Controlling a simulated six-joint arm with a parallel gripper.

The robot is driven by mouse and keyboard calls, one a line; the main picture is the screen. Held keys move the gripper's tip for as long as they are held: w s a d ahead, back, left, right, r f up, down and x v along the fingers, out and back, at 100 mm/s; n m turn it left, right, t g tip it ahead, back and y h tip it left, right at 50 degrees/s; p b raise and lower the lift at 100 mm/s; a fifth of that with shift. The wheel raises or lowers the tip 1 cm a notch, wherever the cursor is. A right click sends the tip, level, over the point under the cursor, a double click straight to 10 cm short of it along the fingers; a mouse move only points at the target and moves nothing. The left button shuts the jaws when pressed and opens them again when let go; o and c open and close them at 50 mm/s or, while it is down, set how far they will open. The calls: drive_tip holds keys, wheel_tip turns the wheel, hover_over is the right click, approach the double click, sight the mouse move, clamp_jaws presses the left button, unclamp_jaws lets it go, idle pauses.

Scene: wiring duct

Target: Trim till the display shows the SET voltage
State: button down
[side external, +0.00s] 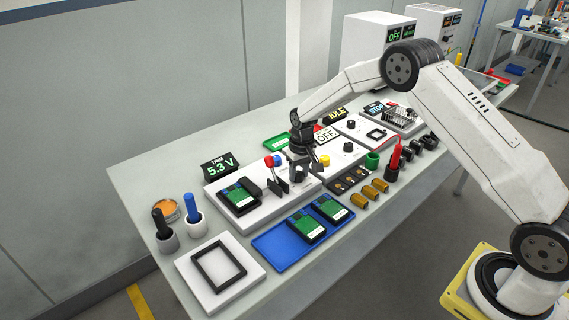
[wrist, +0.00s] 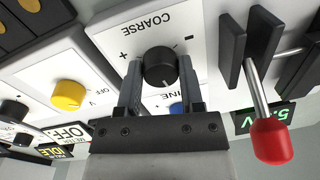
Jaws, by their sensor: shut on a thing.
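The trim display (side external: 219,166) reads 5.3 V in green in the side view; a SET value cannot be read here. In the wrist view, the black COARSE knob (wrist: 160,66) with a white pointer line sits between the fingers of my gripper (wrist: 160,80), which is shut on it. The blue FINE knob (wrist: 177,107) is partly hidden behind my gripper. In the side view, my gripper (side external: 298,170) is down at the white trim fixture (side external: 221,213), where a green board (side external: 239,196) lies at the left.
A red-tipped lever (wrist: 271,140) and black clamp blocks (wrist: 250,50) stand close to my gripper. A yellow knob (wrist: 69,94) is on the neighbouring panel marked OFF. A blue tray (side external: 273,244) with green boards and a white plate with a black frame (side external: 218,275) lie in front.

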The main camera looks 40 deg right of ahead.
sight(299, 173)
drive_tip(key=n, duration=0.6)
idle(0.5)
drive_tip(key=shift+c, duration=1.1)
unclamp_jaws()
drive_tip(key=r, duration=0.7)
drive_tip(key=shift+w+d+r, duration=0.1)
drive_tip(key=shift+d+r, duration=0.1)
drive_tip(key=shift+d, duration=0.05)
drive_tip(key=shift+r, duration=0.25)
